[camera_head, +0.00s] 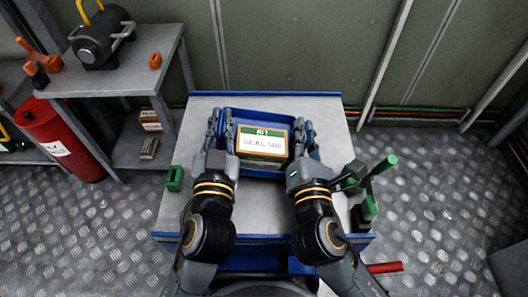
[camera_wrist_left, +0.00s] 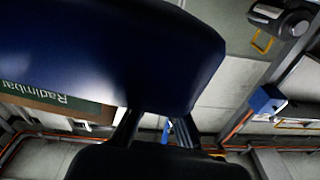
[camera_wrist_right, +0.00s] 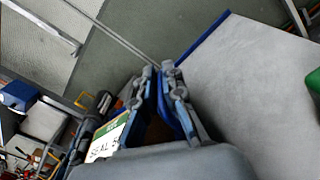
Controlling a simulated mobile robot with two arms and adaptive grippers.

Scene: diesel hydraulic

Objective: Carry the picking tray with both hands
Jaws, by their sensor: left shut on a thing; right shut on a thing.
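The blue picking tray (camera_head: 270,172) is at the far middle of the grey worktable, between my two grippers. A box labelled KIT SEAL 500 (camera_head: 262,143) lies in it. My left gripper (camera_head: 220,128) is shut on the tray's left wall; the tray (camera_wrist_left: 150,50) fills the top of the left wrist view. My right gripper (camera_head: 304,136) is shut on the right wall. In the right wrist view its fingers (camera_wrist_right: 168,85) stand on both sides of that wall. I cannot tell whether the tray rests on the table or is slightly above it.
The worktable (camera_head: 330,125) has blue edges. A green block (camera_head: 175,178) sits at its left, a green-handled item (camera_head: 372,188) at its right. A side bench (camera_head: 130,70) and red cylinder (camera_head: 62,140) stand left. The patterned floor at right is mostly clear.

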